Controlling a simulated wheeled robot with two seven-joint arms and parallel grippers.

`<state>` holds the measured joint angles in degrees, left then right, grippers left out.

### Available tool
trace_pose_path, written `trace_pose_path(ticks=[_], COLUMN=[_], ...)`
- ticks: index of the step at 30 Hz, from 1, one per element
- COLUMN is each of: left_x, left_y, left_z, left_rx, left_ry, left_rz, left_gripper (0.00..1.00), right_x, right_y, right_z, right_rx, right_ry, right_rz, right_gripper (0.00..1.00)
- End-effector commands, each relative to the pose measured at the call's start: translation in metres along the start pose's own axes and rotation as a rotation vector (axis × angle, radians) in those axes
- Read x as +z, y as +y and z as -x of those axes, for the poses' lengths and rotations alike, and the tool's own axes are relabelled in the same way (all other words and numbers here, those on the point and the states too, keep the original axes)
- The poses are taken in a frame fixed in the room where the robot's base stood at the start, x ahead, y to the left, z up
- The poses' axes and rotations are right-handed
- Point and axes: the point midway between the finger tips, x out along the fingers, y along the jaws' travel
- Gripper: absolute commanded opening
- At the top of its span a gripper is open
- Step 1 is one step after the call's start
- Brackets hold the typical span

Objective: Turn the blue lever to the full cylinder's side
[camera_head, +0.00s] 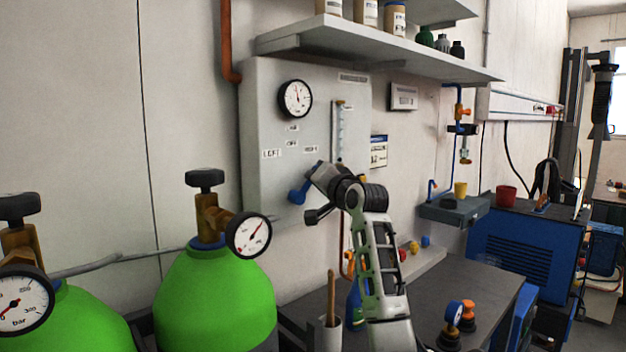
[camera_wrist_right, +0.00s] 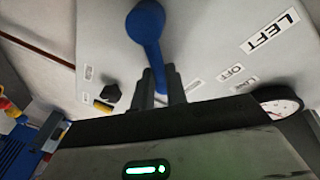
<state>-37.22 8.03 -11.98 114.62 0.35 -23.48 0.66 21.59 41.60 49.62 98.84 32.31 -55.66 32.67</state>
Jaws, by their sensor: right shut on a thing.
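The blue lever (camera_head: 299,193) is on the grey wall panel (camera_head: 263,205); its knob points left and down. My right gripper (camera_head: 319,178) is at the lever, shut on its shaft. In the wrist view the round blue knob (camera_wrist_right: 146,22) sticks out beyond the fingers (camera_wrist_right: 160,88). The lever's pivot is hidden behind my gripper. Two green cylinders stand at the left. The left cylinder's gauge (camera_head: 22,300) has its needle at lower left; the right cylinder's gauge (camera_head: 249,235) has its needle at upper right. My left gripper is out of view.
The panel has a round gauge (camera_head: 295,98) and labels, including LEFT (camera_head: 271,153). A shelf (camera_head: 380,52) with jars overhangs the panel. A dark bench (camera_head: 465,285) below carries a holder (camera_head: 327,335) and small items. A blue machine (camera_head: 525,250) stands at the right.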

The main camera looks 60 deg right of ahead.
Motion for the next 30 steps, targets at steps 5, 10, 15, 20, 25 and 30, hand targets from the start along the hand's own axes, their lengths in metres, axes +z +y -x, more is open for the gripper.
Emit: trace_pose_path(ticks=[5, 10, 15, 20, 25, 30], left_x=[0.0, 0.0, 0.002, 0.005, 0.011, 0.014], left_y=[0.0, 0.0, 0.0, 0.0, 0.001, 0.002], left_z=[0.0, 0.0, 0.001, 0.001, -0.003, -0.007], left_rx=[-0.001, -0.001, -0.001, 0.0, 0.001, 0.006], left_ry=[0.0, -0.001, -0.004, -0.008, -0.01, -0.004], left_rz=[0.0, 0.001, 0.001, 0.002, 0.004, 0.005], left_gripper=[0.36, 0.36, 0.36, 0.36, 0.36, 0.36], right_x=[-0.004, -0.004, -0.002, -0.001, 0.001, 0.001], right_y=[-0.001, -0.001, -0.001, 0.0, 0.001, 0.002], right_z=[0.001, 0.001, 0.0, 0.003, 0.026, 0.066], right_rx=[-0.003, -0.003, -0.002, -0.002, -0.004, -0.003], right_ry=[0.01, 0.01, 0.006, 0.004, 0.005, 0.008], right_rz=[-0.005, -0.004, -0.003, -0.002, 0.0, 0.0], right_gripper=[0.0, 0.36, 0.36, 0.36, 0.36, 0.36])
